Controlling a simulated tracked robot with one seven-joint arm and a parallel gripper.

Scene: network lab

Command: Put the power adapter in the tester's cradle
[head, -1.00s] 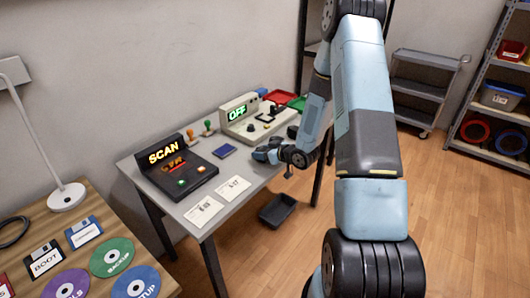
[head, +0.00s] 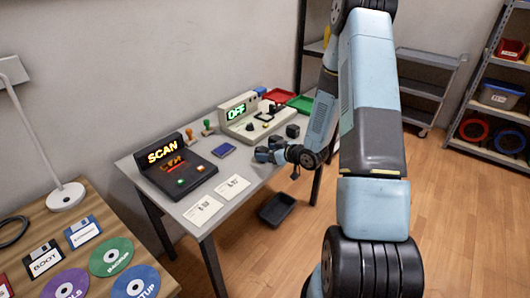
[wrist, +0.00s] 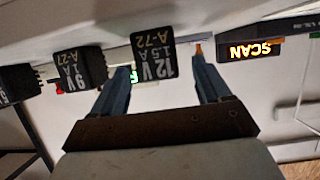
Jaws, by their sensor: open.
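The tester (head: 238,109) is a beige console with a green OFF display, at the back of the grey table in the head view. I cannot make out its cradle clearly. A dark adapter also shows in the head view (head: 292,131). My gripper (wrist: 160,60) is open and empty. The A-72 adapter appears between its fingertips; its depth relative to them is unclear.
Red (head: 279,95) and green (head: 301,103) trays are at the back. A dark bin (head: 277,209) stands on the floor.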

